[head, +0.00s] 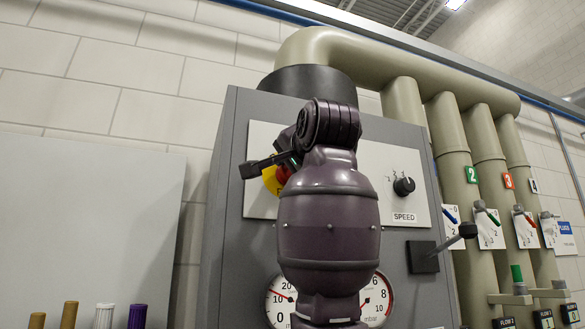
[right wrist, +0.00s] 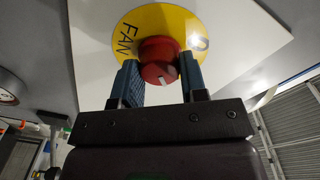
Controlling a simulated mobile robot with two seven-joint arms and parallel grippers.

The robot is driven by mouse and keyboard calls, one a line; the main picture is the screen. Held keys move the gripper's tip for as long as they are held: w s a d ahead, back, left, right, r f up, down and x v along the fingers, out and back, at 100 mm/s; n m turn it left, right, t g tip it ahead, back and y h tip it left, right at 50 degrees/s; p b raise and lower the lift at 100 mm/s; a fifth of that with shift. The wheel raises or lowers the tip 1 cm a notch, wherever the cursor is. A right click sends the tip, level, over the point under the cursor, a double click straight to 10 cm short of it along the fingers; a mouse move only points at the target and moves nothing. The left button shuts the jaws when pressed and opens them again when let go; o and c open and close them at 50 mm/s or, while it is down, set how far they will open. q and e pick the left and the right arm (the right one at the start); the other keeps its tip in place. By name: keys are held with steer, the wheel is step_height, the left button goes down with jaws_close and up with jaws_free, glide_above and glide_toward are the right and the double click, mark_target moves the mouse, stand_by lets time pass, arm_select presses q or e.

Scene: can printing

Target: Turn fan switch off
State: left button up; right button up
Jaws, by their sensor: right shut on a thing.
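The fan switch is a red knob with a white mark on a round yellow plate lettered "FAN". In the right wrist view the red knob (right wrist: 158,60) sits between my right gripper's (right wrist: 160,78) two blue-padded fingers, which are shut on it. The yellow plate (right wrist: 135,25) shows around the knob. In the head view the yellow plate (head: 270,181) and a bit of the red knob (head: 283,174) show at the left of the white panel, mostly hidden by my right gripper (head: 277,164) and arm. My left gripper is not in view.
A black SPEED knob (head: 404,186) is on the same panel, right of my arm. A black lever (head: 450,246) sticks out at the cabinet's right. Gauges (head: 281,300) sit below, partly hidden. Pipes with numbered valves (head: 490,228) stand at the right.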

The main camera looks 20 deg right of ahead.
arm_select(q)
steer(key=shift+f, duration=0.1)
arm_select(e)
steer(key=shift+n, duration=0.3)
arm_select(q)
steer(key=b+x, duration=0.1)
steer(key=b, duration=0.2)
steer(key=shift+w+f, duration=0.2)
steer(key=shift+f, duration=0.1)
arm_select(e)
steer(key=n, duration=0.9)
steer(key=n+y, duration=0.1)
steer(key=n, duration=0.7)
steer(key=shift+n+t, duration=0.3)
steer(key=shift+n, duration=0.1)
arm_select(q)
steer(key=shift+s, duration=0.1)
arm_select(e)
steer(key=o, duration=0.9)
